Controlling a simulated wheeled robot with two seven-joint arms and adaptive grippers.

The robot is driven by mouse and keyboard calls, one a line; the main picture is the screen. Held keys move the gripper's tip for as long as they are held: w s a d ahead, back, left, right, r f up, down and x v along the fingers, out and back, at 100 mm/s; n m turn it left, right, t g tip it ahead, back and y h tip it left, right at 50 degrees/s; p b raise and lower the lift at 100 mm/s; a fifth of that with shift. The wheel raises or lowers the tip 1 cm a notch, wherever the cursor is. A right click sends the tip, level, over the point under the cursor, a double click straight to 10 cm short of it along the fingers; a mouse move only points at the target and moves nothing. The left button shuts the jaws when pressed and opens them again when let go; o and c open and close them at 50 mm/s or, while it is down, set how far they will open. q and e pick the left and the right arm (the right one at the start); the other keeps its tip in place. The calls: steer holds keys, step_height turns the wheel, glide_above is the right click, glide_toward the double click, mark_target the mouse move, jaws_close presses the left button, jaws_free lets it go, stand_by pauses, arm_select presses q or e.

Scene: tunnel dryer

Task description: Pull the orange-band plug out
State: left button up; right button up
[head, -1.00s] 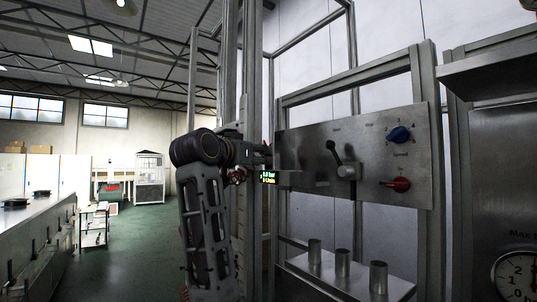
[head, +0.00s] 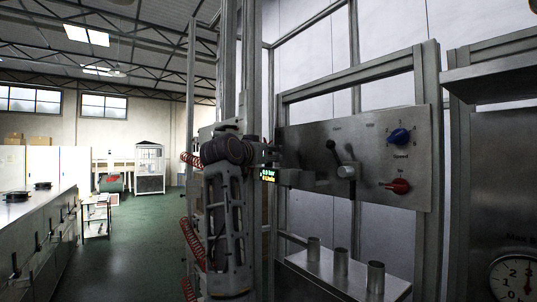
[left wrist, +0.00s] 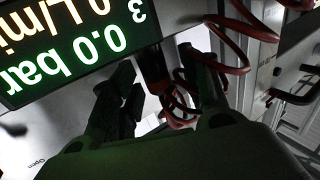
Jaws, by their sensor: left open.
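In the left wrist view a dark cylindrical plug (left wrist: 153,68) hangs beside a red coiled hose (left wrist: 178,105). My left gripper (left wrist: 158,62) is open, with one dark finger on each side of the plug. I cannot tell whether either finger touches it. In the head view my left arm (head: 226,205) stands in front of the frame post and hides the plug and most of the gripper. A lit display (head: 268,175), reading 0.0 bar, is just right of my left wrist. My right gripper is not in view.
A steel panel (head: 310,145) to the right carries a black lever (head: 334,150), a blue knob (head: 399,136) and a red knob (head: 398,186). Below it a shelf holds metal cups (head: 341,265). Red coiled hoses (head: 190,235) hang left of my arm. The green floor (head: 125,255) is open.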

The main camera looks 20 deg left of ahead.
arm_select(q)
jaws_close()
steer(key=c, duration=0.8)
jaws_free()
steer(key=shift+c, duration=0.2)
jaws_close()
steer(key=shift+r, duration=1)
steer(key=shift+r, duration=0.35)
steer(key=shift+r, duration=0.4)
stand_by(0.5)
steer(key=shift+r, duration=2)
